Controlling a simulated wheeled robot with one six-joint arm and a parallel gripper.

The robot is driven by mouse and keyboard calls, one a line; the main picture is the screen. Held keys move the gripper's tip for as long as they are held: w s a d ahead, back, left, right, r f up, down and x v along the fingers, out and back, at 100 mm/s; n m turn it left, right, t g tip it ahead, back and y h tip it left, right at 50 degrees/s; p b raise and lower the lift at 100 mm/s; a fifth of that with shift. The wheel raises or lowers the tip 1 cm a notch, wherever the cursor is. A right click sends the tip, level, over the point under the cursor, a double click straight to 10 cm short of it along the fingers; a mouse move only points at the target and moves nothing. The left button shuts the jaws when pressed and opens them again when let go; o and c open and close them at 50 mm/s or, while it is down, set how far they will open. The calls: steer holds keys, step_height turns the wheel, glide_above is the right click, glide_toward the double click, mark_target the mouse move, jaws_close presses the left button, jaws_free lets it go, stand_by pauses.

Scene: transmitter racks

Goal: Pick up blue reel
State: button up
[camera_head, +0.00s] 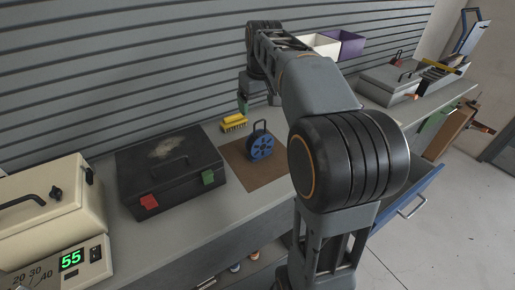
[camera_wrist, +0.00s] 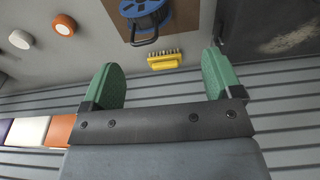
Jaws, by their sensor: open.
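The blue reel (camera_head: 262,144) stands upright on a brown mat (camera_head: 240,166) on the bench, with a dark loop handle on top. In the wrist view the reel (camera_wrist: 150,10) is at the top edge, partly cut off, on the brown mat (camera_wrist: 118,20). My gripper (camera_wrist: 167,70) has its two green fingers spread wide with nothing between them. In the head view my gripper (camera_head: 243,103) hangs above the bench, behind the reel and near the yellow brush; the fingers look small there. The reel lies beyond the fingertips in the wrist view, not touching them.
A yellow brush (camera_head: 233,123) lies just behind the reel. A black toolbox (camera_head: 170,172) with red and green latches stands left of the mat. White and purple bins (camera_head: 347,44) stand further along the bench. A slatted wall (camera_head: 130,60) runs close behind the bench.

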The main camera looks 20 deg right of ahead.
steer(key=w+d, duration=0.2)
steer(key=w, duration=0.1)
steer(key=b, duration=0.2)
glide_above(259, 132)
steer(key=s, duration=0.1)
step_height(259, 132, down, 8)
steer(key=shift+s+r, duration=0.1)
steer(key=shift+w+f, duration=0.15)
steer(key=shift+f, duration=1.25)
steer(key=shift+w+f, duration=0.15)
steer(key=shift+f, duration=1.2)
jaws_close()
steer(key=shift+r, duration=0.1)
